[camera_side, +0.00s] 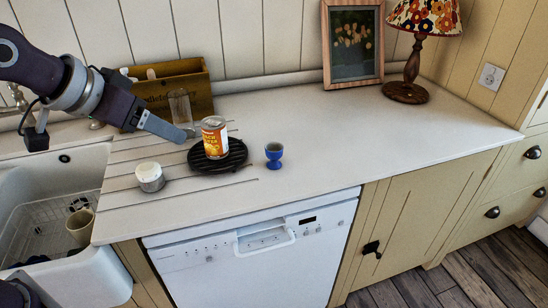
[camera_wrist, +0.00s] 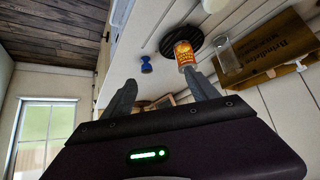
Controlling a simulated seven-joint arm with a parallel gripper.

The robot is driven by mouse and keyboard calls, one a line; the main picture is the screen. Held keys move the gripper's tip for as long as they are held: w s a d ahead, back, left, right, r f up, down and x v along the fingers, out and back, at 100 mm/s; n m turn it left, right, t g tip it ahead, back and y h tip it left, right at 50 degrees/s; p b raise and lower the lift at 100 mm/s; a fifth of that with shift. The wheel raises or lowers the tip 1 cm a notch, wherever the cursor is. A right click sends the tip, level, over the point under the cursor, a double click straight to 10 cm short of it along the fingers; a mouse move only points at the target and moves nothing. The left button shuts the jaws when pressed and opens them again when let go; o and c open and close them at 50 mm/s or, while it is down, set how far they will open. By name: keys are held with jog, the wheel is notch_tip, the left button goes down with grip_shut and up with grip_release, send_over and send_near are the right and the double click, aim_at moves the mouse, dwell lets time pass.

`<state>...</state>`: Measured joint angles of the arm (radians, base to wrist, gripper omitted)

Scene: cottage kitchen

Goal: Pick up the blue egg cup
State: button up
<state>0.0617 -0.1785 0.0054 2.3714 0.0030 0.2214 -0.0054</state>
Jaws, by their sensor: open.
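The blue egg cup (camera_side: 273,155) stands upright on the white worktop, to the right of a black round trivet. It also shows in the wrist view (camera_wrist: 146,64), beyond my fingers and apart from them. My gripper (camera_side: 190,133) is at the left in the side view, above the worktop near the can, with the egg cup further right. In the wrist view my gripper (camera_wrist: 163,90) has its two fingers spread wide with nothing between them at the tips.
An orange-labelled can (camera_side: 214,138) stands on the black trivet (camera_side: 236,158), close to my gripper. A clear glass (camera_side: 180,106) and wooden box (camera_side: 188,84) stand behind. A white-lidded jar (camera_side: 150,176) is front left, near the sink (camera_side: 112,195). Worktop right of the egg cup is clear.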

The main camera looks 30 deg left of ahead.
jog(key=t, duration=0.2)
send_near(268, 153)
jog(key=s+a+r, duration=0.4)
jog(key=a+r, duration=0.1)
jog(key=r, duration=0.1)
jog(key=w+d+f+t, duration=0.1)
jog(key=w+f, duration=0.1)
jog(key=f, duration=0.1)
jog(key=w+d+f+m+t+h, duration=0.1)
jog(key=w+d+f, duration=0.1)
jog(key=w+f, duration=0.1)
jog(key=w+d+f+h, duration=0.1)
jog(key=w+f, duration=0.1)
jog(key=f, duration=0.3)
jog(key=shift+w+d+t, duration=0.15)
jog(key=shift+w+t, duration=0.05)
jog(key=shift+t, duration=0.2)
jog(key=shift+w+d+f, duration=0.1)
jog(key=shift+w+f, duration=0.15)
jog(key=x, duration=0.4)
jog(key=r+x, duration=0.1)
jog(key=x, duration=0.1)
jog(key=shift+w+d+f, duration=0.1)
jog(key=shift+w+d, duration=0.05)
jog(key=shift+w, duration=0.25)
jog(key=c, duration=1.5)
